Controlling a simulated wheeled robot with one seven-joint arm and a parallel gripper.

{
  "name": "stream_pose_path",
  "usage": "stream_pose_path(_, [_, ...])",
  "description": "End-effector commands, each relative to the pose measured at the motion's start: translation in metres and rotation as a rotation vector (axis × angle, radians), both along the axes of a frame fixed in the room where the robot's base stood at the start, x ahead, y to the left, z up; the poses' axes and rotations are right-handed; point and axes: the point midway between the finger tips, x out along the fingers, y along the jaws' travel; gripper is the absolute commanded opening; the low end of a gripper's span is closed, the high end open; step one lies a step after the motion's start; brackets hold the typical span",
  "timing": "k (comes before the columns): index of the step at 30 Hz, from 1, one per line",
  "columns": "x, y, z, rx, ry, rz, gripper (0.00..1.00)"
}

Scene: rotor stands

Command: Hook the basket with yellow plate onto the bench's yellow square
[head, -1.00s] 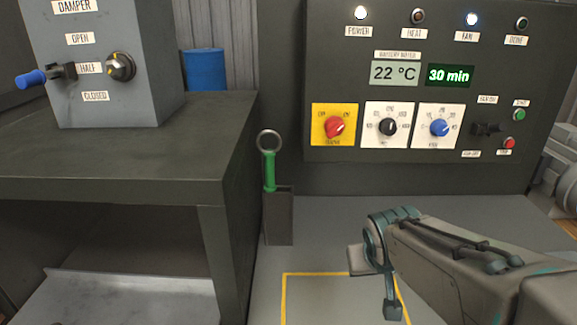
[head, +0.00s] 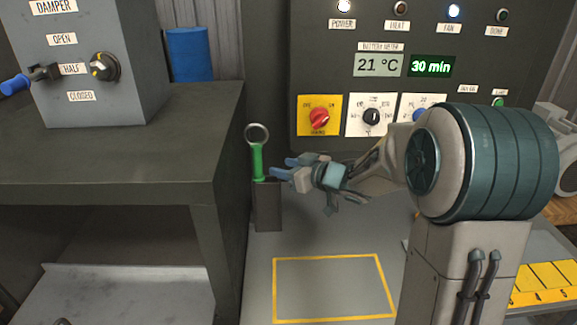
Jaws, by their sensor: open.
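The yellow outlined square (head: 276,290) is on the grey bench top and looks empty. No basket with a yellow plate shows. A hook tool with a green handle and a metal ring on top (head: 258,160) stands upright in a dark holder (head: 267,207) at the back left of the bench. My gripper (head: 295,160), with blue fingertips, is open just right of the green handle and points left towards it. I cannot tell whether the fingertips touch or straddle the handle.
A dark cabinet (head: 120,140) with an open lower shelf stands left of the bench. A damper box (head: 110,60) sits on it. A control panel (head: 310,70) reads 21 °C and 30 min. A yellow numbered strip (head: 545,280) lies at the lower right.

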Motion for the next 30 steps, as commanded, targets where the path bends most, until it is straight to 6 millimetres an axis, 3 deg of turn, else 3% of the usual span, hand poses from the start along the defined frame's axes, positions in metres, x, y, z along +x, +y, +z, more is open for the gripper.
stream_pose_path(18, [0.055,0.054,-0.02,0.001,0.002,0.0,0.43])
stream_pose_path(30, [0.067,0.066,-0.024,-0.001,-0.001,-0.002,0.43])
